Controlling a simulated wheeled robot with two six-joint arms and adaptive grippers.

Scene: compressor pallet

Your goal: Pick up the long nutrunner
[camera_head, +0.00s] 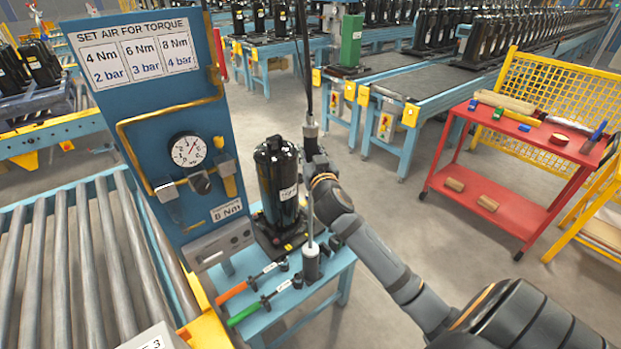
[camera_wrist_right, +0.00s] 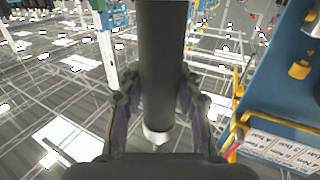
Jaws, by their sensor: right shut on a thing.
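The long nutrunner (camera_head: 310,215) hangs upright, with a dark cable running up from its top and a thin pale shaft below its dark body. My right gripper (camera_head: 316,165) is around the dark body near its upper end. In the right wrist view the fingers of the right gripper (camera_wrist_right: 157,100) close on both sides of the nutrunner's dark cylinder (camera_wrist_right: 160,50). The shaft's lower end meets a dark cylindrical piece (camera_head: 311,264) above the blue bench; whether that is a socket or a holder I cannot tell. My left gripper is not in view.
A black compressor (camera_head: 277,180) stands just left of the nutrunner. Orange-handled (camera_head: 232,292) and green-handled (camera_head: 244,314) tools lie on the blue bench (camera_head: 335,268). A blue gauge panel (camera_head: 150,105) rises at left beside a roller conveyor (camera_head: 60,235). A red cart (camera_head: 530,135) stands at right.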

